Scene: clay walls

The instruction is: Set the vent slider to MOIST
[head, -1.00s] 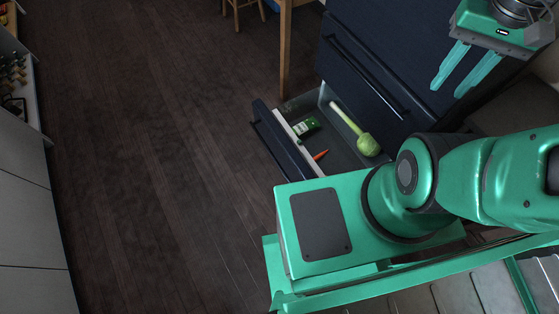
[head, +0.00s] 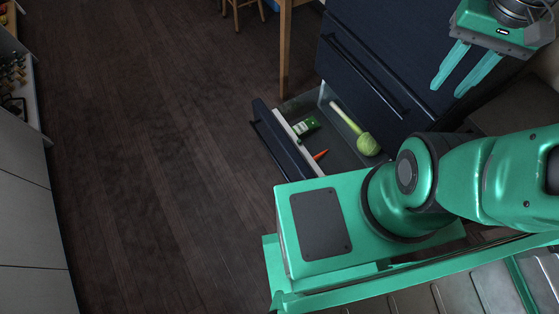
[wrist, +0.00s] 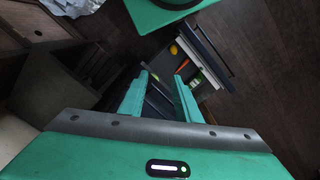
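The lower drawer (head: 275,140) of a dark blue cabinet (head: 375,50) is pulled open. A pale strip (head: 290,131) runs along the inner side of its front. I cannot make out the vent slider or a MOIST mark in either view. My gripper (head: 447,91) is open and empty, in front of the cabinet's upper part and apart from the open drawer. In the wrist view my gripper (wrist: 160,75) shows two spread fingers, with the open drawer (wrist: 211,55) beyond them to the upper right.
The drawer holds a green packet (head: 305,127), an orange carrot (head: 320,155) and a long pale green vegetable (head: 367,144). A wooden table leg (head: 284,50) stands behind the drawer. Pale cabinets (head: 25,195) line the left side. The dark floor (head: 150,150) between is clear.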

